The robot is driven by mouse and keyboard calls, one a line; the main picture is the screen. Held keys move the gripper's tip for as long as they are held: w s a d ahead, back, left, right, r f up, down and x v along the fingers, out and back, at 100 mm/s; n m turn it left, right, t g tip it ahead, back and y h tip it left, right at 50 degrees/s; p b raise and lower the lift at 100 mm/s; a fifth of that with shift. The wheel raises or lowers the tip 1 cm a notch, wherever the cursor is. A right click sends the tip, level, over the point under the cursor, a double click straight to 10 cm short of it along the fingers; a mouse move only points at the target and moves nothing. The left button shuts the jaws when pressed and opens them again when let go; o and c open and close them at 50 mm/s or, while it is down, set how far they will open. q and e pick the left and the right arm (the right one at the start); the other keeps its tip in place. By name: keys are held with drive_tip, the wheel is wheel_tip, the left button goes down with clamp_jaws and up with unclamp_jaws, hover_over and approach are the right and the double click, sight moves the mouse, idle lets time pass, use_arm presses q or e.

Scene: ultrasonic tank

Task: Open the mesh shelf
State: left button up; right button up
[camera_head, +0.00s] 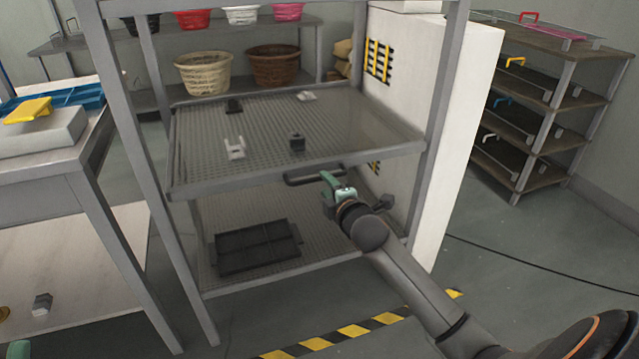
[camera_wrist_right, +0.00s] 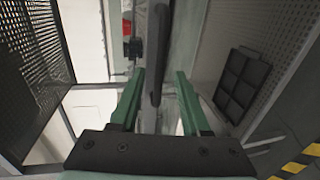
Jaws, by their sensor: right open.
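The mesh shelf (camera_head: 270,155) is a grey wire-mesh tray in a metal rack, with a dark bar handle (camera_head: 315,176) on its front edge. My right gripper (camera_head: 327,178), green-fingered, is at the right part of the handle. In the right wrist view, the open fingers (camera_wrist_right: 159,78) have the dark handle bar (camera_wrist_right: 158,50) between them, with gaps on both sides. A small green piece at the bottom left corner of the head view looks like my left gripper (camera_head: 18,349); its jaws cannot be made out.
Small parts, including a white one (camera_head: 234,148) and a dark one (camera_head: 297,142), lie on the mesh shelf. A black divided tray (camera_head: 257,248) lies on the level below. A white cabinet (camera_head: 455,110) stands right of the rack. A steel table (camera_head: 60,150) stands left.

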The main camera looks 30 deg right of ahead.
sight(321, 180)
drive_tip(key=shift+b+x, duration=0.75)
drive_tip(key=shift+x, duration=1.95)
clamp_jaws()
